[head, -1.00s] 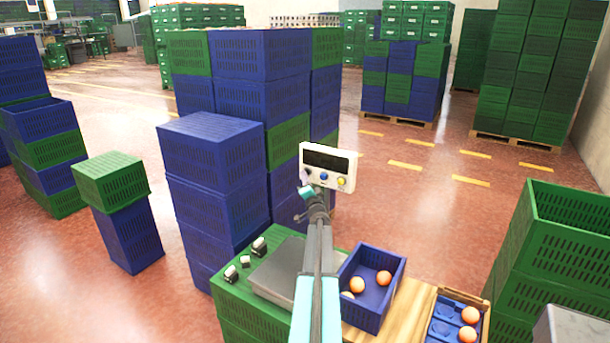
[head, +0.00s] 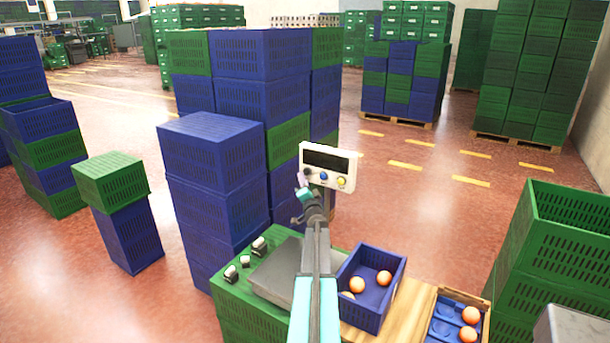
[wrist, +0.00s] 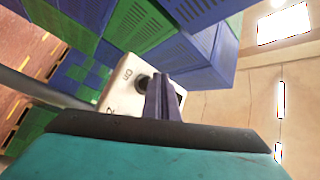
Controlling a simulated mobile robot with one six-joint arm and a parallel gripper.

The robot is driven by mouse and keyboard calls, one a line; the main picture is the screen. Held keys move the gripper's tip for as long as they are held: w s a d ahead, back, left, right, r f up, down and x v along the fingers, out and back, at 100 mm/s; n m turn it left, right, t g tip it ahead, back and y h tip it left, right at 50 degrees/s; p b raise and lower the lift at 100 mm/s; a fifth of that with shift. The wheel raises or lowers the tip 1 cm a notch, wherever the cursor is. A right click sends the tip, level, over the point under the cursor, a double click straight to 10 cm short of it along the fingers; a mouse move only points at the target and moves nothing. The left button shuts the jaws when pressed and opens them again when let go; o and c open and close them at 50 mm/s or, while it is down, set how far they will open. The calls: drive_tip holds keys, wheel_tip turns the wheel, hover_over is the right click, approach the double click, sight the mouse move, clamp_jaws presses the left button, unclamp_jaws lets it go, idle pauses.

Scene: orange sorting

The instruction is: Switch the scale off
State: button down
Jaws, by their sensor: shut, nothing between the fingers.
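The scale's white display head (head: 328,166) stands on its post above the work surface, with a dark screen and a row of small controls, one blue and one yellow. Its flat grey weighing plate (head: 275,270) lies below, partly behind my arm. My gripper (head: 302,184) is at the left end of the control row, its fingers shut and empty. In the wrist view the shut fingers (wrist: 163,98) overlap a dark knob (wrist: 144,82) on the white panel (wrist: 121,88), with part of a label showing. I cannot tell whether they touch it.
A blue crate (head: 348,312) with oranges stands right of my arm, and a blue tray (head: 437,330) with oranges lies farther right. Small black-and-white items (head: 260,244) sit on the green crate surface (head: 222,293) at left. Tall stacked crates (head: 262,100) stand behind.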

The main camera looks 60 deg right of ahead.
drive_tip(key=shift+a, duration=0.15)
drive_tip(key=shift+a+b, duration=0.6)
drive_tip(key=shift+a, duration=1.75)
